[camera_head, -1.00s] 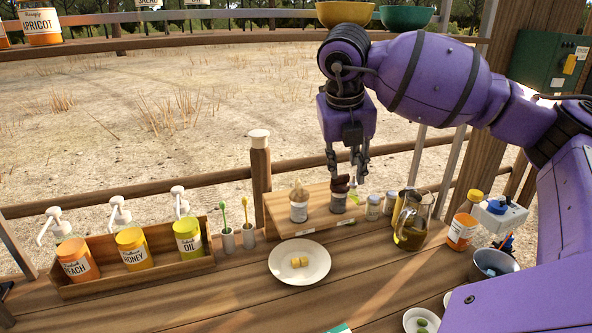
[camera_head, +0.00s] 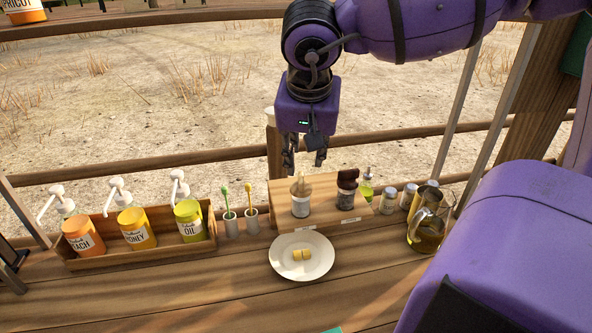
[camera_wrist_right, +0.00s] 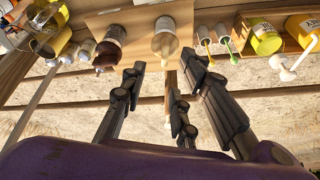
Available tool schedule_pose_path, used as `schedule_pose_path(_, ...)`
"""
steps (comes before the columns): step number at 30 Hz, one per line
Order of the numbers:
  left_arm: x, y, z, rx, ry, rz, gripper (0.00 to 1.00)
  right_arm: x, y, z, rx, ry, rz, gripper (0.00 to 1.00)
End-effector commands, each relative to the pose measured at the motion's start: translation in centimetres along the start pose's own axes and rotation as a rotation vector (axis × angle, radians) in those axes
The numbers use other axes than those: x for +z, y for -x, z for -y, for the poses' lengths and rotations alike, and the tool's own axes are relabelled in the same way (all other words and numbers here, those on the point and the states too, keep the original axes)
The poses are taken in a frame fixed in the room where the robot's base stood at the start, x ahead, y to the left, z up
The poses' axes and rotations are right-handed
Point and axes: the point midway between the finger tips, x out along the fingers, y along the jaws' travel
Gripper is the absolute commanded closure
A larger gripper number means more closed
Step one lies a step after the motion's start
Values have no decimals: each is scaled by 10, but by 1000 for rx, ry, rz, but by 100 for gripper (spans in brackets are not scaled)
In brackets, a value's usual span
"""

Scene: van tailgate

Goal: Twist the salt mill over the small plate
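A pale-topped, labelled container (camera_head: 300,199), possibly the salt mill, stands upright on the wooden stand (camera_head: 325,187). A similar dark-topped container (camera_head: 346,194) stands to its right. I cannot read their labels. Both containers also show at the top of the right wrist view, the pale one (camera_wrist_right: 164,42) and the dark one (camera_wrist_right: 110,48). The small plate (camera_head: 287,268), white and round with yellowish pieces (camera_head: 302,254) on it, lies in front. My right gripper (camera_head: 305,162) is open and empty, above and apart from the pale container. A dark part at the left edge may be my left gripper.
A wooden tray (camera_head: 140,257) with several pump jars stands left. Two small cups with green and yellow sticks (camera_head: 231,227) stand left of the stand. Small jars (camera_head: 388,202) and a glass jug (camera_head: 428,232) stand right. The front of the table is partly clear.

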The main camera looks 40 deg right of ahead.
Motion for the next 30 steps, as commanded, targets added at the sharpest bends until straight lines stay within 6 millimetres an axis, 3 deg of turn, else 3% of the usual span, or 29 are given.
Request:
schedule_pose_path(7, -1, 0, 0, 0, -1, -2, 60, 1, -3, 6, -24, 200, 4, 72)
schedule_pose_path(21, -3, -8, 2, -4, -2, -16, 60, 2, -69, 6, -20, 204, 6, 72)
schedule_pose_path(30, 0, -8, 5, -12, 1, -13, 60, 1, -78, 7, -24, 202, 2, 72)
